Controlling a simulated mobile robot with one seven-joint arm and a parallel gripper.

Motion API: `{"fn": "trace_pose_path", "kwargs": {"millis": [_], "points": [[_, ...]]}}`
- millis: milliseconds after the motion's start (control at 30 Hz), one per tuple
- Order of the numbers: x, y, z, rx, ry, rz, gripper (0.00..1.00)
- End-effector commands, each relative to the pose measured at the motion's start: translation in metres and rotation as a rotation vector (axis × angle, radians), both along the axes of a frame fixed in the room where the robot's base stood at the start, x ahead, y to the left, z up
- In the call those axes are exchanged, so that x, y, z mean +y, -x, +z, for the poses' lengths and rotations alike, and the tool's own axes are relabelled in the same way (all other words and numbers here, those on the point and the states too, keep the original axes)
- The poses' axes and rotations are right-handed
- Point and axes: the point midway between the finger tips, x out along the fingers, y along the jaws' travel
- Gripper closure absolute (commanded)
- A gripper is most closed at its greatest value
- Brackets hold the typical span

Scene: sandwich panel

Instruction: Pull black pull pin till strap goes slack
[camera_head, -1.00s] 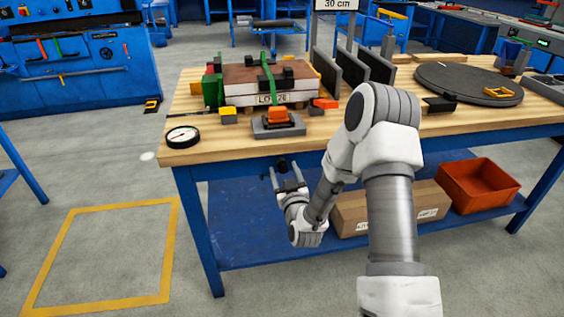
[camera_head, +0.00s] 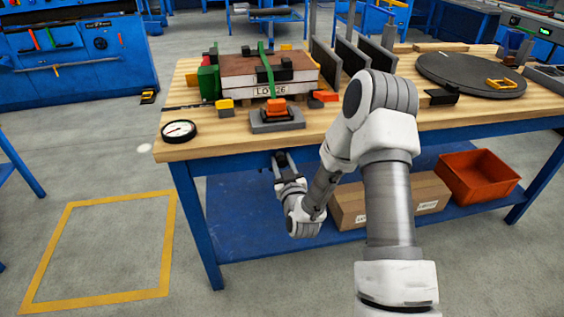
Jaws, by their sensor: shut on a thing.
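The sandwich panel stack (camera_head: 240,78), with brown top and a white LOT 26 label, lies on the wooden bench. A green strap (camera_head: 264,62) runs over it toward an orange buckle (camera_head: 277,107) on a grey block (camera_head: 277,122); it looks drawn close over the panel. My gripper (camera_head: 281,159) is just below the bench's front edge, under the buckle. It is shut on the small black pull pin (camera_head: 280,154), which is mostly hidden by the fingers.
A round gauge (camera_head: 179,131) lies at the bench's left front corner. Dark upright plates (camera_head: 350,66) and a round black disc (camera_head: 470,76) stand to the right. The lower shelf holds a cardboard box (camera_head: 428,194) and an orange bin (camera_head: 477,176). Floor at left is clear.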

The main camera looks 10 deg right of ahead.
Motion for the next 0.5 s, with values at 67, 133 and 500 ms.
{"fn": "trace_pose_path", "kwargs": {"millis": [67,133,500], "points": [[0.0002,-0.0001,0.0001,0.0,0.0,0.001,0.85],[0.0002,-0.0001,0.0001,0.0,0.0,0.001,0.97],[0.0003,-0.0002,0.0002,-0.001,0.0,0.001,1.0]]}}
